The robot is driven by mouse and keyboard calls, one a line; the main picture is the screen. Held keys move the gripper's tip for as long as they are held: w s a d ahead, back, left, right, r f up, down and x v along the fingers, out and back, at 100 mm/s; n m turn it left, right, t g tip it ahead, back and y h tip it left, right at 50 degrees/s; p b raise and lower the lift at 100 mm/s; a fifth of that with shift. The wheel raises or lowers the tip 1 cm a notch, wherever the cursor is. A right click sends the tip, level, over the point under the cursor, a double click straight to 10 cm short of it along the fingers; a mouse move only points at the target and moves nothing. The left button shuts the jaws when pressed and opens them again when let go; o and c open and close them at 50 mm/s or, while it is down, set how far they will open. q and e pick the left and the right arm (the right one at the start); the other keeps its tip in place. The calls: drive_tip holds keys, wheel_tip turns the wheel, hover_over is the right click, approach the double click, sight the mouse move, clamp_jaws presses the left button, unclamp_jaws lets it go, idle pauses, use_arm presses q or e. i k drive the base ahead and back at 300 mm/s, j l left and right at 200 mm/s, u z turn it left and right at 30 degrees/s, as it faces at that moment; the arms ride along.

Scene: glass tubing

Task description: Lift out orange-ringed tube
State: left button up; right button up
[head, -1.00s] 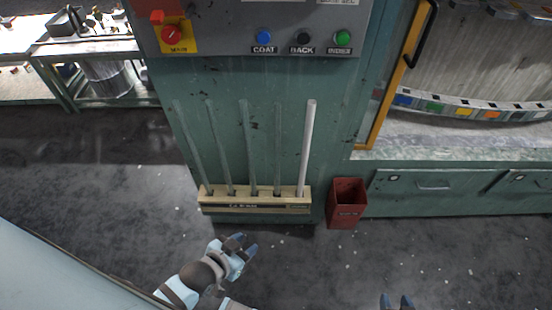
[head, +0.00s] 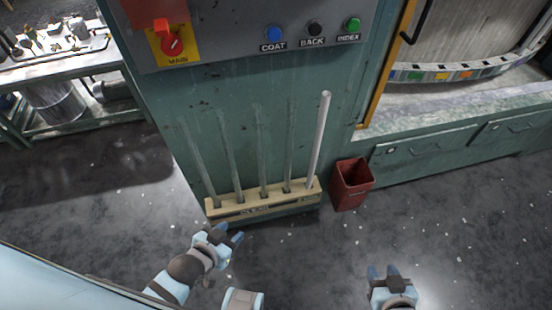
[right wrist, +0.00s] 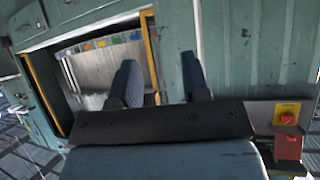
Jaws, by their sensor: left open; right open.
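Several thin tubes stand in a cream rack (head: 250,210) at the foot of the green machine. The rightmost tube (head: 319,138) is pale and whitish; the others, such as the middle tube (head: 260,150), are clear, greenish and hard to see against the panel. I cannot make out an orange ring on any tube. My left gripper (head: 227,234) is open and empty, in front of and below the rack's left part. My right gripper (head: 382,271) is open and empty, below and right of the rack. Its two fingers also show apart in the right wrist view (right wrist: 160,80).
A red bin (head: 352,185) stands just right of the rack. Above the tubes is a grey control panel (head: 225,45) with buttons and a red switch (head: 171,43). A workbench (head: 60,65) is at the upper left. The speckled floor before the rack is clear.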

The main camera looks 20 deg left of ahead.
sight(292, 101)
drive_tip(key=j, duration=0.55)
drive_tip(key=k+j, duration=0.1)
drive_tip(key=j, duration=0.45)
drive_tip(key=i+j, duration=0.15)
drive_tip(key=j, duration=0.2)
drive_tip(key=i+j, duration=0.15)
drive_tip(key=j, duration=0.2)
drive_tip(key=i+j, duration=0.15)
drive_tip(key=j, duration=0.2)
